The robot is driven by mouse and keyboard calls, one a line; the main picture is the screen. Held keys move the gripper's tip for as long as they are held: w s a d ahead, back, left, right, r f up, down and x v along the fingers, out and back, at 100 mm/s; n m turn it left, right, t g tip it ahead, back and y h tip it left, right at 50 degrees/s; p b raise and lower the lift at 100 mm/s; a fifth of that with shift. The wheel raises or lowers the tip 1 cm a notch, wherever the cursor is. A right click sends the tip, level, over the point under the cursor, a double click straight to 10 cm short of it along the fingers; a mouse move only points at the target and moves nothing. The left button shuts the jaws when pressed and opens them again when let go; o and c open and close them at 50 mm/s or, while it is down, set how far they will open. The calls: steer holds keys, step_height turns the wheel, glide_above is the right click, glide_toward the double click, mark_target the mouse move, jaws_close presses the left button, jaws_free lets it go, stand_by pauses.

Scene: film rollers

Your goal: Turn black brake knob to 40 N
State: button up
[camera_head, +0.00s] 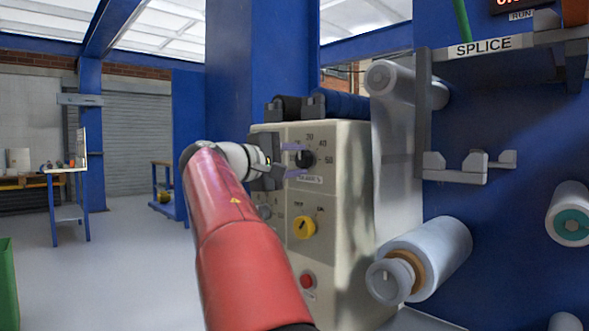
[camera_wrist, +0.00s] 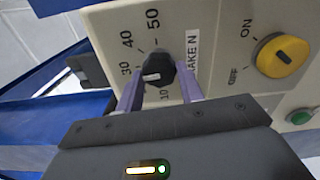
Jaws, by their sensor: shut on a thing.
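The black brake knob (camera_head: 307,159) is on the upper front of the beige control box (camera_head: 345,225). In the wrist view the knob (camera_wrist: 160,66) sits between the two pale purple fingers of my gripper (camera_wrist: 161,82), which is shut on it. The head view shows my gripper (camera_head: 294,160) reaching the knob from the left. A white mark on the knob points left in the wrist view, roughly toward the 30; its exact reading is unclear. The 10, 30, 40 and 50 labels show there. The 20 is not visible, and a finger partly covers the brake label (camera_wrist: 192,55).
A yellow on/off knob (camera_head: 304,227) is below the brake knob, with a red button (camera_head: 307,281) lower down. A green button (camera_wrist: 300,117) shows in the wrist view. A film roll (camera_head: 430,255) sticks out at right. Open floor lies at left.

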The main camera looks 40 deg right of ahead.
steer(key=m+b, duration=0.2)
steer(key=m, duration=0.3)
steer(key=shift+f+m+b, duration=0.15)
steer(key=shift+m+b, duration=1)
steer(key=shift+m, duration=1.25)
steer(key=o, duration=1)
steer(key=shift+r, duration=0.2)
steer(key=a, duration=0.7)
steer(key=shift+s+a+b, duration=0.35)
steer(key=shift+a+b, duration=0.05)
